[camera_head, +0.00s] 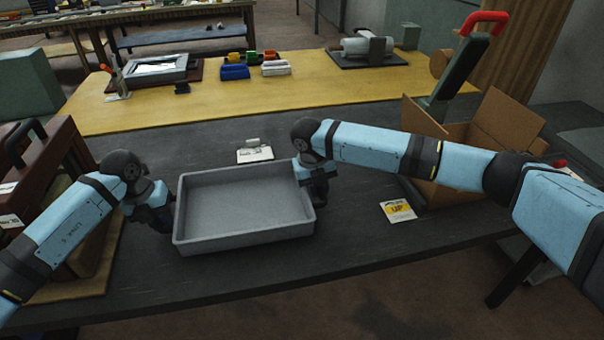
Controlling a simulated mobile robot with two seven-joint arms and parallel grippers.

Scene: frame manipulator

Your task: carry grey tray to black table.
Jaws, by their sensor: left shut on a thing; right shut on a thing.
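The grey tray (245,241) is empty and shallow, with raised walls, in the middle of the head view over the black table (345,255). I cannot tell whether its base touches the tabletop. My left gripper (168,216) is at the tray's left wall and shut on it. My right gripper (314,192) is at the tray's right wall and shut on it. The fingertips of both grippers are mostly hidden by the wrists and the tray walls.
A cardboard box (460,135) with open flaps stands right, behind my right arm. A dark red case (40,170) stands left. A yellow tabletop (330,95) with several items lies behind.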

